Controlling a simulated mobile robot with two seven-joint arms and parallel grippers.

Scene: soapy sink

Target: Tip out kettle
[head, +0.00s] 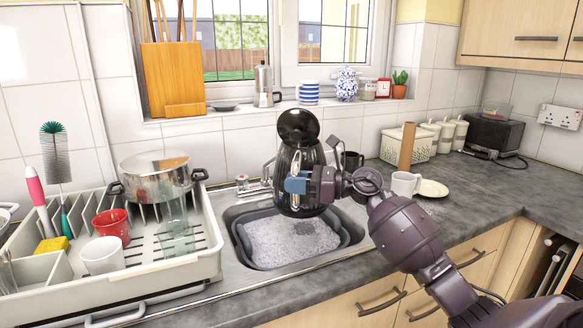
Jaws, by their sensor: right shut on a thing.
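The kettle (298,148) is dark with a glass body, and its black lid stands open at the top. It is held above the sink (238,212). A dark basin (357,227) with soapy water (285,241) sits in the sink below it. My right gripper (297,185) is shut on the kettle at its front side and covers part of it. The kettle looks roughly upright, and I cannot tell how much is inside. My left gripper is not in view.
A drying rack (200,262) with a steel pot (157,180), red mug (111,226) and white cup (102,255) stands left of the sink. A white mug (404,184) and saucer (432,188) are on the counter at right. The tap (266,172) is behind the kettle.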

